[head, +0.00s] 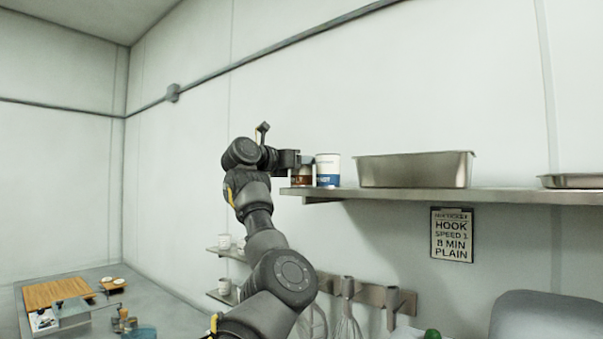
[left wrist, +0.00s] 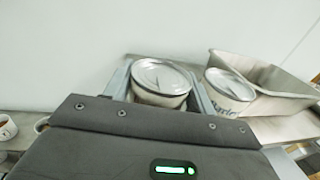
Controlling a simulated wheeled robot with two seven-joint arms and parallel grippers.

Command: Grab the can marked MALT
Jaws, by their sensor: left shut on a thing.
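My left gripper (head: 306,160) is at the left end of the upper wall shelf, shut on a can with a brown band (head: 301,178). In the left wrist view the lid of this can (left wrist: 161,78) sits between the two fingers. Its label is mostly hidden and I cannot read MALT on it. The can appears upright, and I cannot tell whether it still touches the shelf. A second can, white and blue (head: 328,170), stands just right of it. It also shows in the left wrist view (left wrist: 229,86), its lettering not clearly legible. My right gripper is out of view.
The steel shelf (head: 510,196) carries a deep metal pan (head: 415,170) right of the cans and a shallow tray (head: 572,181) farther right. A sign (head: 452,235) hangs below. Whisks (head: 347,325) hang from a rail (head: 380,296). Small lower shelves (head: 222,253) hold cups.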

